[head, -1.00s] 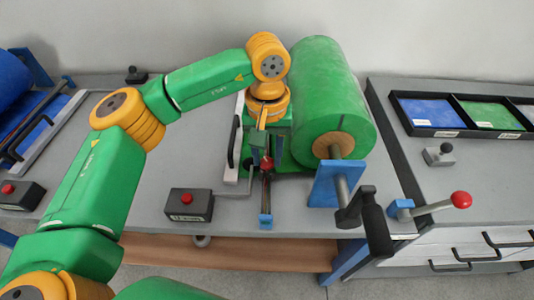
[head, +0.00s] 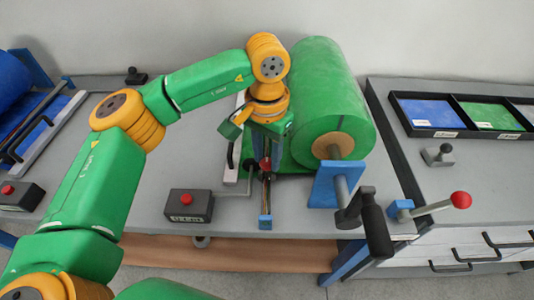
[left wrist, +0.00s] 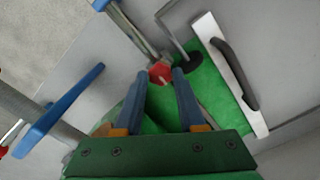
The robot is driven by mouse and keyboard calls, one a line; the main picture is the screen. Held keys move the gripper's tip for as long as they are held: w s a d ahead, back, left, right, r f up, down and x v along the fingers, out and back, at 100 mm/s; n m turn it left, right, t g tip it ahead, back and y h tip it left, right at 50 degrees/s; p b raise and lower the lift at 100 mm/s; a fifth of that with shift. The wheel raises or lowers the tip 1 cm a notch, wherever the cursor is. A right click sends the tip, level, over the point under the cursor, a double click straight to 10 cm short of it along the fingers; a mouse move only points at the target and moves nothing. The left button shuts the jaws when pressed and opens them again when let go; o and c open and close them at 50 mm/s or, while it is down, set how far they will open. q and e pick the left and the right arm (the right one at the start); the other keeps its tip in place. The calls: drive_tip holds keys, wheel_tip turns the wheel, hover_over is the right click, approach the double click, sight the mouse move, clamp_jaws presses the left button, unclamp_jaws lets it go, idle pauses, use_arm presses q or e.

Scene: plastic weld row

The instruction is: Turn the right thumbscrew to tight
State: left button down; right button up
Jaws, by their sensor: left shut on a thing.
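The red thumbscrew (head: 265,164) stands near the front of the green-sheeted station, at the rear end of a narrow rail with a blue end block (head: 265,222). In the left wrist view its red head (left wrist: 160,72) sits between my blue fingertips, with a pale mark on it. My left gripper (head: 267,155) points down over it and is shut on it. The fingers partly cover the thumbscrew in the head view. My right gripper is out of view. I cannot read any tight marking.
A large green roll (head: 325,95) on a blue bracket (head: 337,183) stands close to the right of my gripper. A black box with a red button (head: 188,205) sits front left. A white bar with a black handle (left wrist: 232,72) lies beside the thumbscrew. A red-knobbed lever (head: 460,200) is at right.

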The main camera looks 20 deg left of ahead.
sight(267, 162)
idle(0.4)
use_arm(q)
drive_tip(key=c, duration=0.5)
unclamp_jaws()
drive_tip(key=shift+r, duration=0.1)
wheel_tip(267, 162, up, 7)
